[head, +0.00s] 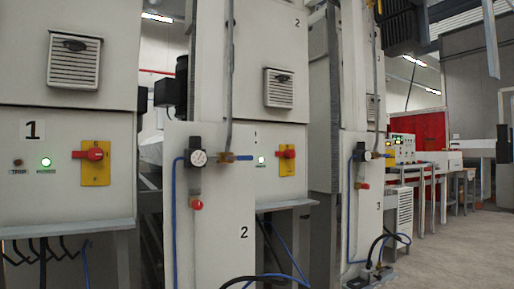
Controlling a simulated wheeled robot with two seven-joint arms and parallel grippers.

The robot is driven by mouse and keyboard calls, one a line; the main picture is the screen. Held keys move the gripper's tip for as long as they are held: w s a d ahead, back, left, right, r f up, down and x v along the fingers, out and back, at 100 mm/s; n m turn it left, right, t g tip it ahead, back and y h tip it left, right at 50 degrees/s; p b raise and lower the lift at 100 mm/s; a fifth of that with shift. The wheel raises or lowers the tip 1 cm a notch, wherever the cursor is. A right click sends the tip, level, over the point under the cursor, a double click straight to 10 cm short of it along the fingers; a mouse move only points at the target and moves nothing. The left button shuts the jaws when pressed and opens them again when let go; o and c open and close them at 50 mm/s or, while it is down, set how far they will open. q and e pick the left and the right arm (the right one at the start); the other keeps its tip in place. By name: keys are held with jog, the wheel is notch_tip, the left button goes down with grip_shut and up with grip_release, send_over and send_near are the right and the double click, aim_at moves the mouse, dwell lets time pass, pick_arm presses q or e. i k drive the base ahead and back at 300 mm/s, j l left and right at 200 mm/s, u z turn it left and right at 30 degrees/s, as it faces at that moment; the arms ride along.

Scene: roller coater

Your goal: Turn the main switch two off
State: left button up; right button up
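The main switch two is a red rotary handle (287,152) on a yellow plate (287,168), on the grey cabinet (270,110) marked 2 near the middle of the head view. Its handle looks roughly horizontal, but it is too small to tell its exact angle. A green lamp (261,160) to its left is lit. A similar red switch (95,154) on a yellow plate sits on the cabinet marked 1 at the left, beside another lit green lamp (46,162). Neither of my grippers is in view.
A similar panel (355,220) marked 3 stands to the right. Open floor (450,250) lies at the right.

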aim_at(288, 153)
jog(key=i+l, duration=0.35)
jog(key=l, duration=0.15)
jog(key=i+l, duration=0.35)
jog(key=l, duration=0.15)
jog(key=i+l, duration=0.35)
jog(key=l, duration=0.15)
